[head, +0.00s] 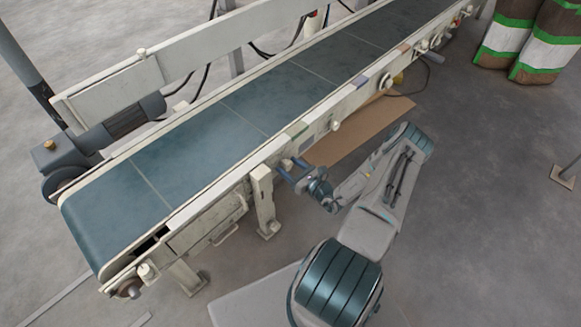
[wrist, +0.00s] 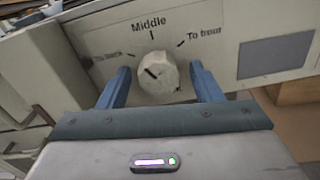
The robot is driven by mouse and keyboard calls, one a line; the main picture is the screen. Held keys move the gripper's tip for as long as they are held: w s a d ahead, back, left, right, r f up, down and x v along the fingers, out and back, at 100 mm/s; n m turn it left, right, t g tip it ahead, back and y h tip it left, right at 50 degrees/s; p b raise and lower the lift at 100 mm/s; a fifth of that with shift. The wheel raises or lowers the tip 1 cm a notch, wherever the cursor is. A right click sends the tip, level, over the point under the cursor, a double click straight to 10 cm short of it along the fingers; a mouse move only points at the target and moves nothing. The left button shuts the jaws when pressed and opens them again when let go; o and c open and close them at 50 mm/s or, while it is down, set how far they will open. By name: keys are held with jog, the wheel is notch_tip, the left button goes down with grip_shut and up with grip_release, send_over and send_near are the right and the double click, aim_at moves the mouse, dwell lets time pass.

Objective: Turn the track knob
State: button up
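The track knob (wrist: 158,80) is a pale, faceted knob on the conveyor's cream side panel. A short dark mark on its face slants toward the upper left. "Middle" is printed above it, and a partly legible label starting "To" stands at the upper right. My gripper (wrist: 160,67) is open, its two blue fingers on either side of the knob in the wrist view, with a gap on each side. In the head view my gripper (head: 295,172) is at the conveyor's near side rail, and the knob (head: 286,164) is partly hidden there.
The conveyor's blue-green belt (head: 190,150) runs from lower left to upper right. A support leg (head: 263,200) stands left of my gripper. Other knobs (head: 335,125) line the rail. A cardboard sheet (head: 340,145) lies below. Striped sacks (head: 545,40) stand upper right.

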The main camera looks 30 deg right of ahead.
jog(key=shift+s, duration=0.1)
jog(key=p+v, duration=0.2)
jog(key=v, duration=1.1)
jog(key=shift+s, duration=0.3)
jog(key=shift+r, duration=0.1)
jog(key=a+r+n+g+y+p, duration=0.2)
jog(key=a+r+n+g+p, duration=0.25)
jog(key=r, duration=0.65)
jog(key=w+a+r+n+g+y+p, duration=0.15)
jog(key=a+r+n+g, duration=0.25)
jog(key=r+n+g, duration=0.5)
jog(key=a+r+n+g+y+p, duration=0.2)
jog(key=a+r+n+p, duration=0.25)
jog(key=r, duration=0.85)
jog(key=s+a+r+n+h+p, duration=0.2)
jog(key=s+r+n+h+p, duration=0.1)
jog(key=r, duration=0.7)
jog(key=s+a+r+n+t+h+p, duration=0.1)
jog(key=s+a+r+n+h+p, duration=0.2)
jog(key=s+r+n, duration=0.3)
jog(key=s+a+r+n+h+p, duration=0.2)
jog(key=s+r+n+h+p, duration=0.2)
jog(key=r, duration=1.2)
jog(key=n+h+p, duration=0.1)
jog(key=n, duration=0.1)
jog(key=shift+a+r+n+h, duration=0.15)
jog(key=shift+a+n+h, duration=0.05)
jog(key=shift+n+h, duration=0.15)
jog(key=shift+s, duration=0.15)
